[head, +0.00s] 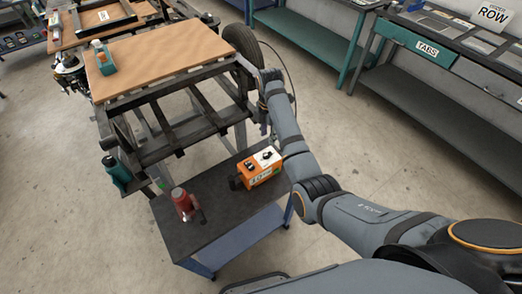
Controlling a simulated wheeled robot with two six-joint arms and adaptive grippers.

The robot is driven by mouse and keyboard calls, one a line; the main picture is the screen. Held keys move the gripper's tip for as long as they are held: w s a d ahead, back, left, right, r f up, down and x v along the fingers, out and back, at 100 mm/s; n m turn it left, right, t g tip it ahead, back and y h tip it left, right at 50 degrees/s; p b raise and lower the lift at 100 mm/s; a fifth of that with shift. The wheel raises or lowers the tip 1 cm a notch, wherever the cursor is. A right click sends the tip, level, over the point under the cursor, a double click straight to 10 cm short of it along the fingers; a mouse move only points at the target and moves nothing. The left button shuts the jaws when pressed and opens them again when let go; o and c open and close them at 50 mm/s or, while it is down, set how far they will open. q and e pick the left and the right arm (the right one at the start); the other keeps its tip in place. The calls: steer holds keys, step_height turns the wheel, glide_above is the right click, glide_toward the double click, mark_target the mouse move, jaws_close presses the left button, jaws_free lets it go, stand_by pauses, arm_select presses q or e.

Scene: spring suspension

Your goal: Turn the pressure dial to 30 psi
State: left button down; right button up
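An orange box (262,178) with a white top panel (266,157) and small black knobs on it stands on the dark top of a low cart. I take it to be the unit with the pressure dial; its markings are too small to read. My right arm reaches in from the lower right and passes just right of the box. My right gripper (264,121) is small and dark at the arm's far end, beyond and above the box, apart from the knobs. Its fingers are too unclear to tell open from shut. My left gripper is out of view.
A red jack-like tool (183,204) stands on the cart (212,226), left of the box. A dark frame with a wheel (242,45) and wooden board (165,58) rises behind the cart. Teal-edged workbenches (310,38) line the back. Open floor lies to the left.

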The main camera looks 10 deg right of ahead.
mark_target(268, 154)
step_height(268, 154, down, 11)
steer(key=shift+r+p, duration=0.15)
steer(key=shift+p, duration=0.15)
jaws_close()
